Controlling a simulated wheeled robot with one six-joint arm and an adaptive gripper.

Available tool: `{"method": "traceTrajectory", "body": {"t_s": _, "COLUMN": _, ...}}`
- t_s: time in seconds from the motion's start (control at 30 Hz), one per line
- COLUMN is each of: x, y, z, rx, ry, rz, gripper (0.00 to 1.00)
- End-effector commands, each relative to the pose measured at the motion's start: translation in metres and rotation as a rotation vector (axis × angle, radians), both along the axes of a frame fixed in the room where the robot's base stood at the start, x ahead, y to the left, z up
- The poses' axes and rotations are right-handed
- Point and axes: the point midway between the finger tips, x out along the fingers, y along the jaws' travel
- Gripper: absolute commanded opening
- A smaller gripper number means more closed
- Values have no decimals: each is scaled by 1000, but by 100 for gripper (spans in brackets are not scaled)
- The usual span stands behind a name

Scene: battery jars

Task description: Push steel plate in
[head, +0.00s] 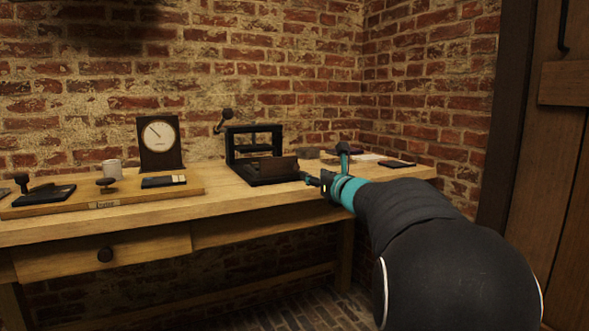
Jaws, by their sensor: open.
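A black press-like frame (229,143) with a ball-ended lever stands on the bench, right of its middle. A dark, flat plate-like piece (280,166) projects from its front, tilted or stepped; I cannot tell for sure whether this is the steel plate. My gripper (325,164) is open, just right of the front of the frame, with one finger up and one pointing left towards the piece. It seems to hold nothing. Whether a finger touches the piece cannot be told. My arm hides part of the bench's right end.
Small items and a dark flat object (397,164) lie behind my gripper. Brick walls close the back; a drawer (104,253) is below.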

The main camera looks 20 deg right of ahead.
Motion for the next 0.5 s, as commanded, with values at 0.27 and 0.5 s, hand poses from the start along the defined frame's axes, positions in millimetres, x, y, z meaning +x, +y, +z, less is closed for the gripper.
{"method": "traceTrajectory", "body": {"t_s": 0.27, "x": 53, "y": 3, "z": 0, "rx": 3, "ry": 1, "rz": 1, "gripper": 50}}
{"method": "traceTrajectory", "body": {"t_s": 0.5, "x": 93, "y": 4, "z": 1, "rx": 4, "ry": 1, "rz": 0, "gripper": 50}}
